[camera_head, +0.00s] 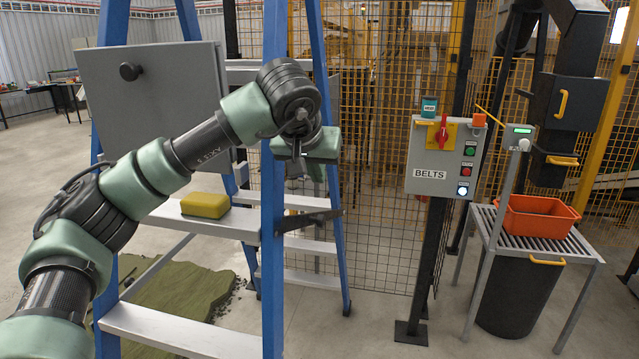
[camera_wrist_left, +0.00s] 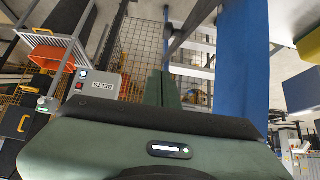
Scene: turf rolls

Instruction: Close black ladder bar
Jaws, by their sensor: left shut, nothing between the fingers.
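The black ladder bar (camera_head: 308,220) is a short dark bar on the blue stepladder (camera_head: 273,200). It runs nearly level, tilted slightly up to the right, from the front blue leg toward the rear leg. My left gripper (camera_head: 318,172) is above the bar, beside the front leg, and apart from the bar as far as I can tell. Its fingers are mostly hidden by the wrist in the head view. In the left wrist view the green fingers (camera_wrist_left: 163,88) are together and empty, with the blue leg (camera_wrist_left: 243,60) to their right. My right gripper is not in view.
A yellow sponge-like block (camera_head: 205,205) lies on a white step. A grey cabinet door (camera_head: 150,95) with a black knob stands behind my arm. A BELTS control box (camera_head: 440,155) and an orange bin (camera_head: 537,216) are to the right. Green turf (camera_head: 180,295) lies below.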

